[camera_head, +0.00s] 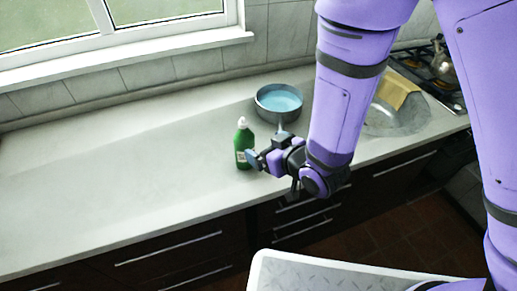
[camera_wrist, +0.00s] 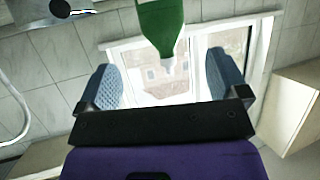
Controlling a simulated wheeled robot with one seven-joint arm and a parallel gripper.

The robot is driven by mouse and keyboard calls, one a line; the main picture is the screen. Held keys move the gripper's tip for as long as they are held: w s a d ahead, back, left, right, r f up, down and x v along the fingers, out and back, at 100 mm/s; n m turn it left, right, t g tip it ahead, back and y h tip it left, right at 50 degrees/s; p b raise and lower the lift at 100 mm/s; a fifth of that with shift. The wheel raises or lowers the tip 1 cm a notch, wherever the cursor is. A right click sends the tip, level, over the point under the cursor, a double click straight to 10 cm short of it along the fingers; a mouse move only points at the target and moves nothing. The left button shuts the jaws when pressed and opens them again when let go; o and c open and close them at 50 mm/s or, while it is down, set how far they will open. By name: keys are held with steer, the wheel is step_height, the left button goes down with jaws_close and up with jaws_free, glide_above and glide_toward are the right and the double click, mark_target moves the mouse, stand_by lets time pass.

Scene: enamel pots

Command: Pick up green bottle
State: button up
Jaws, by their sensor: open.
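The green bottle (camera_head: 243,146) with a white cap stands upright on the pale counter (camera_head: 110,190), near its front edge. My gripper (camera_head: 252,160) is at the bottle's right front side, very close to it; I cannot tell whether they touch. In the wrist view the bottle (camera_wrist: 160,22) appears upside down at the top, with its neck pointing down between the two finger pads. My gripper (camera_wrist: 165,85) is open there, with a wide gap between its blue-grey pads. The bottle's lower part is cut off by the frame in the wrist view.
A grey pan (camera_head: 279,102) with a light blue inside stands behind and right of the bottle, its handle toward my gripper. A metal sink (camera_head: 398,122) with a yellow cloth (camera_head: 397,88) and a stove (camera_head: 428,72) lie farther right. The counter left of the bottle is clear.

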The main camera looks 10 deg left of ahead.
mark_target(250, 141)
steer(key=x, duration=1)
steer(key=shift+a+f, duration=0.25)
steer(key=shift+f, duration=0.1)
steer(key=c, duration=1.2)
steer(key=shift+o, duration=0.2)
steer(key=shift+r, duration=0.1)
